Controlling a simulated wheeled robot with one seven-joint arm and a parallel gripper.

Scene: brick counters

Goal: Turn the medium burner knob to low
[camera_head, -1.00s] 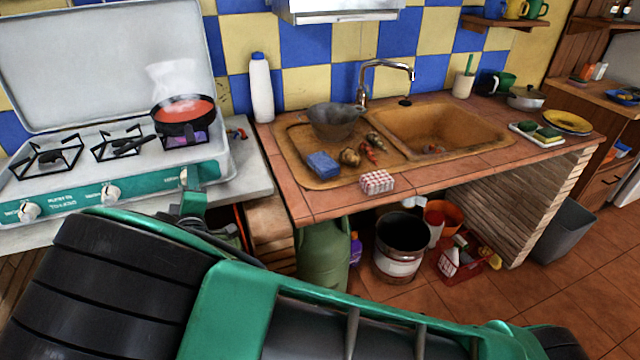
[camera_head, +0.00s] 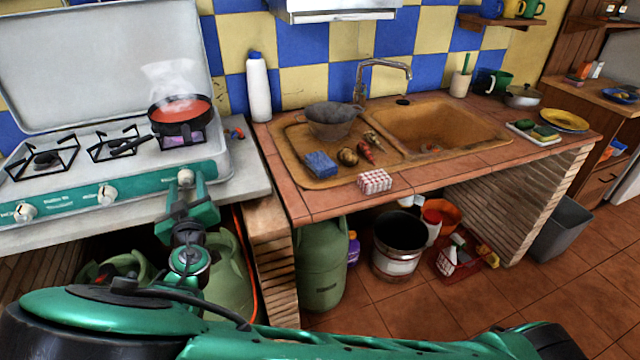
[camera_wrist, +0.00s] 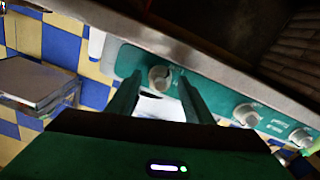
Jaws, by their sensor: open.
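The stove (camera_head: 60,203) has a green front panel with three pale knobs: left (camera_head: 25,212), middle (camera_head: 107,195) and right (camera_head: 185,177). My gripper (camera_head: 186,186) is open and empty in front of the right knob. In the wrist view, this knob (camera_wrist: 160,77) appears between the fingertips of my gripper (camera_wrist: 160,80); I cannot tell whether they touch it. The other two knobs, (camera_wrist: 246,115) and (camera_wrist: 300,137), are outside the fingers. The panel lettering is too small to read, so I cannot tell which knob is the medium burner's.
A steaming pan (camera_head: 180,118) of red food sits on the right burner, its handle pointing left. The raised lid (camera_head: 100,60) stands behind. A white bottle (camera_head: 258,88) and sink (camera_head: 430,130) are to the right. Green gas cylinders (camera_head: 322,265) stand below.

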